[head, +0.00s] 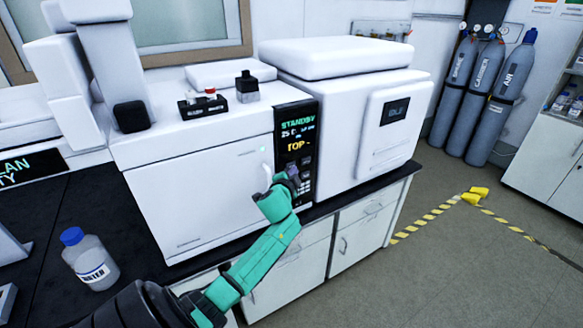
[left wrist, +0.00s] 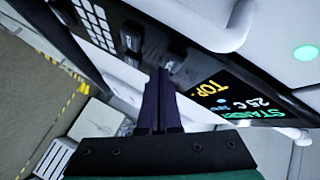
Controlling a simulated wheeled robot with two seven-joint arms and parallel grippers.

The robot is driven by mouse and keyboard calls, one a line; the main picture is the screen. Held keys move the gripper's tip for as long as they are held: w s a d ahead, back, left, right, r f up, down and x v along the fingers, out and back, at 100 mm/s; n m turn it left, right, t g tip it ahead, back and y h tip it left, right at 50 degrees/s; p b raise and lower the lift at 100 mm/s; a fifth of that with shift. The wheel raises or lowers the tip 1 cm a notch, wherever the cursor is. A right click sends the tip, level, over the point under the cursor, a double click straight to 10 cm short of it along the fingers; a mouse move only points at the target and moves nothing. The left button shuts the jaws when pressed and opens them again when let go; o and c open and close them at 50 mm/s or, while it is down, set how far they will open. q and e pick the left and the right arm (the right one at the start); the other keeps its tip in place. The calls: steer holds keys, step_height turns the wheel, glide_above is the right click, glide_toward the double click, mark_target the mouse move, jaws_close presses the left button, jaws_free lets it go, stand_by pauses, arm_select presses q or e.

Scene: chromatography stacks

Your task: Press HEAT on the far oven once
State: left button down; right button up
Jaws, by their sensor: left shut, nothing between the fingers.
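The white oven (head: 200,200) stands on the bench, with a dark control panel (head: 296,125) at its right edge. Its display (left wrist: 235,100) reads STANDBY, 25 C and TOP. Dark buttons (left wrist: 178,50) and a number keypad (left wrist: 92,22) show beside the display in the left wrist view. I cannot read a HEAT label. My left gripper (head: 292,174) is shut and empty, with its fingertips at the panel's buttons below the display. In the left wrist view, its dark fingers (left wrist: 163,72) point at a button; I cannot tell whether they touch it. My right gripper is not in view.
A pale curved door handle (head: 267,172) stands out just left of my left gripper. A white instrument (head: 350,125) adjoins the panel's right side. A water bottle (head: 90,262) stands on the dark bench (head: 110,200). Gas cylinders (head: 485,100) stand at the back right.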

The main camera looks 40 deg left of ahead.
arm_select(q)
steer(key=shift+w+a, duration=0.15)
steer(key=shift+a, duration=0.3)
stand_by(0.4)
stand_by(0.3)
steer(key=shift+s+d, duration=0.25)
steer(key=shift+d, duration=0.6)
steer(key=shift+s+d+p, duration=0.1)
steer(key=shift+s+d, duration=0.15)
steer(key=shift+d, duration=0.55)
steer(key=shift+s+d+p, duration=0.15)
steer(key=shift+s+d, duration=0.1)
steer(key=shift+d, duration=0.55)
steer(key=shift+s+d+p, duration=0.1)
steer(key=shift+s+d, duration=0.15)
steer(key=shift+d, duration=0.55)
steer(key=shift+f, duration=0.1)
